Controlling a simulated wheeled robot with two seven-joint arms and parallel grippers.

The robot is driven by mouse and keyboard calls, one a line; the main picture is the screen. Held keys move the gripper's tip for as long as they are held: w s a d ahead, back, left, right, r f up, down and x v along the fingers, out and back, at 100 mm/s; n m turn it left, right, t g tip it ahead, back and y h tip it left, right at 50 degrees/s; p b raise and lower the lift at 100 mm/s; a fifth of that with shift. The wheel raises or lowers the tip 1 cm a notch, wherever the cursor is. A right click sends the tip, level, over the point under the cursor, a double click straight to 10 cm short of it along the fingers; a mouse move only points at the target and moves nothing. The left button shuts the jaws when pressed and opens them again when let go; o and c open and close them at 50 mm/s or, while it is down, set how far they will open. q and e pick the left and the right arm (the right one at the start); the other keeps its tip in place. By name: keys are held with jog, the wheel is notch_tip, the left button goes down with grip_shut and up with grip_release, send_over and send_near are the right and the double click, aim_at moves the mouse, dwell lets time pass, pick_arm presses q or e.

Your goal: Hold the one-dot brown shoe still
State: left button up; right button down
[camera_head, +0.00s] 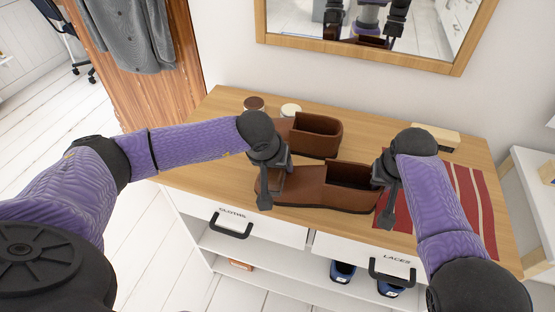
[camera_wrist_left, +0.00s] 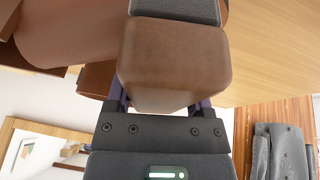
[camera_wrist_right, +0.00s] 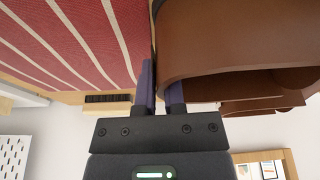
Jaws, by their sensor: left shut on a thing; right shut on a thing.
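Two brown shoes are on the wooden desk; no dots show on either. The front shoe (camera_head: 310,187) lies with its toe to the left and its open top to the right. The other shoe (camera_head: 318,136) stands behind it. My right gripper (camera_head: 385,172) is shut on the front shoe's heel end; the right wrist view shows its fingers (camera_wrist_right: 160,92) at the heel wall (camera_wrist_right: 205,45). My left gripper (camera_head: 270,160) is above the front shoe's toe, shut on a brown block (camera_wrist_left: 175,60) with a grey underside (camera_wrist_left: 175,10). I cannot tell whether the block touches the shoe.
A red striped mat (camera_head: 465,205) lies at the right. A brush-like block (camera_head: 436,136) is behind it. A dark-lidded tin (camera_head: 253,103) and a pale tin (camera_head: 291,109) stand at the back left. A mirror (camera_head: 360,46) hangs behind. Drawer handles (camera_head: 230,229) project at the front.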

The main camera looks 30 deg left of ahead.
pick_arm(q)
jog(key=shift+s+d+f, duration=0.1)
jog(key=shift+s+d, duration=0.1)
jog(key=shift+s, duration=0.3)
jog(key=shift+s+d+f, duration=0.1)
jog(key=shift+s+d, duration=0.05)
jog(key=shift+s, duration=0.35)
jog(key=shift+w+a+r, duration=0.1)
jog(key=shift+w+a, duration=0.1)
jog(key=shift+w, duration=0.35)
jog(key=shift+w+a+r, duration=0.1)
jog(key=shift+w+a, duration=0.1)
jog(key=shift+w, duration=0.35)
jog(key=shift+w+a+f, duration=0.1)
jog(key=shift+w+a, duration=0.05)
jog(key=shift+w, duration=0.35)
jog(key=shift+w+a+f, duration=0.1)
jog(key=shift+w+a, duration=0.05)
jog(key=shift+w, duration=0.3)
jog(key=shift+s+d, duration=0.2)
jog(key=shift+s, duration=0.35)
jog(key=shift+s+d, duration=0.15)
jog(key=shift+s, duration=0.35)
jog(key=shift+r, duration=0.1)
jog(key=r, duration=0.6)
jog(key=shift+s+a, duration=0.1)
jog(key=shift+a, duration=0.3)
